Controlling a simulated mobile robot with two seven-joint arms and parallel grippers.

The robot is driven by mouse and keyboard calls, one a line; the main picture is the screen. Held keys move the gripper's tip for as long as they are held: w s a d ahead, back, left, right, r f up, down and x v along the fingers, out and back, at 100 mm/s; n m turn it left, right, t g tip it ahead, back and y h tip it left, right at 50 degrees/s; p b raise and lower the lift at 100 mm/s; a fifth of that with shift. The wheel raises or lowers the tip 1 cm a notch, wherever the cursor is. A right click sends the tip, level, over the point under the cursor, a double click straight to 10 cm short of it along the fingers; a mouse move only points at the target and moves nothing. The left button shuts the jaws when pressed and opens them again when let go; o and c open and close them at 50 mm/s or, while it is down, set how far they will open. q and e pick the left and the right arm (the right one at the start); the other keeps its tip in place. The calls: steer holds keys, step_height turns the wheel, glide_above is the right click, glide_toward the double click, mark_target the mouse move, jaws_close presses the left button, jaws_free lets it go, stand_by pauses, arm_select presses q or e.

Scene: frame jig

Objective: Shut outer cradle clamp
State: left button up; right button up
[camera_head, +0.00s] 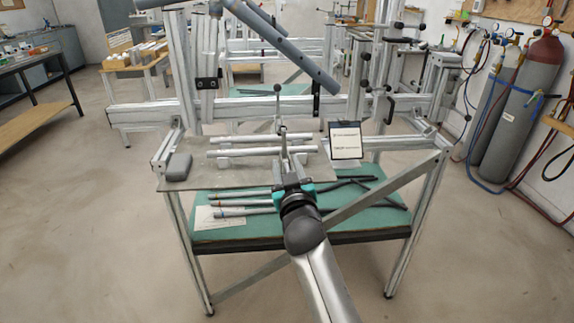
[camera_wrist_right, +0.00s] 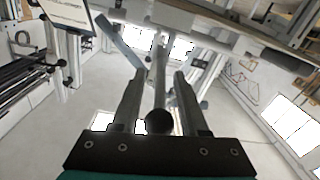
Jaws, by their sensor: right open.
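My right gripper (camera_head: 288,163) reaches in from the front at the near side of the cradle area. It is open. In the right wrist view, a clamp lever with a round black knob (camera_wrist_right: 159,121) stands between the two spread fingers (camera_wrist_right: 156,85), with a gap visible on each side. I cannot tell for sure which cradle clamp this lever belongs to. Another upright clamp handle with a black knob (camera_head: 278,88) stands farther back. Two silver tubes (camera_head: 245,152) lie across the cradles on the grey plate (camera_head: 200,182). My left gripper is not in view.
A dark-framed sign (camera_head: 345,138) stands right of the tubes. A grey box (camera_head: 178,167) sits at the plate's left. Loose tubes lie on the green lower shelf (camera_head: 240,230). A slanted blue-grey tube (camera_head: 285,48) hangs above. Gas cylinders (camera_head: 520,105) stand at the right.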

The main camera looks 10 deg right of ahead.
jaws_close()
stand_by(1.4)
